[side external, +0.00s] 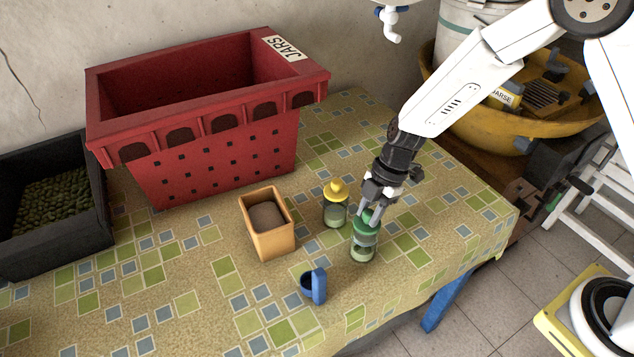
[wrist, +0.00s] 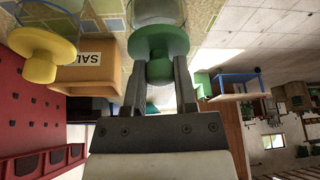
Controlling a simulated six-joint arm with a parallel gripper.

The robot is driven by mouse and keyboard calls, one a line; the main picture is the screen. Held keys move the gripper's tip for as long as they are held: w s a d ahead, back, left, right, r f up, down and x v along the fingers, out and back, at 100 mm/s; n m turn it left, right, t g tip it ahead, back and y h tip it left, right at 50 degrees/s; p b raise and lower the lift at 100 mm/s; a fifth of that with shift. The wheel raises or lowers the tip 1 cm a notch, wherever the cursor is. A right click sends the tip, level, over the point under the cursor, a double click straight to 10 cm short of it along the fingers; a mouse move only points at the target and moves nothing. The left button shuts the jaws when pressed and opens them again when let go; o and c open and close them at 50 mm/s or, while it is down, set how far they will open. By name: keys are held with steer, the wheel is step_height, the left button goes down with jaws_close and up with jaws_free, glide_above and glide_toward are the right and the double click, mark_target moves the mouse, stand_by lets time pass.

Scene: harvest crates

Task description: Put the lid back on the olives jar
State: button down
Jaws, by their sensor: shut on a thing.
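A small glass jar (side external: 362,253) stands near the front right of the table; no olives label is readable on it. A green lid (side external: 366,229) with a round knob is at its top. In the wrist view the green lid (wrist: 158,40) covers the near end of the jar (wrist: 155,10). My gripper (side external: 371,213) points down over the jar. Its two fingers are shut on the knob, which also shows between the fingertips (wrist: 158,71). I cannot tell whether the lid rests fully on the rim or sits slightly above it.
A yellow-lidded jar (side external: 335,212) stands close by on the left. An open tan box (side external: 270,241) and a small blue container (side external: 313,286) stand nearby. A red crate labelled JARS (side external: 215,160) and a dark crate of olives (side external: 95,215) are at the back left. The table edge is close on the right.

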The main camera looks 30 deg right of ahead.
jaws_free()
stand_by(0.4)
steer(key=shift+r, duration=0.2)
steer(key=shift+r, duration=3.3)
jaws_close()
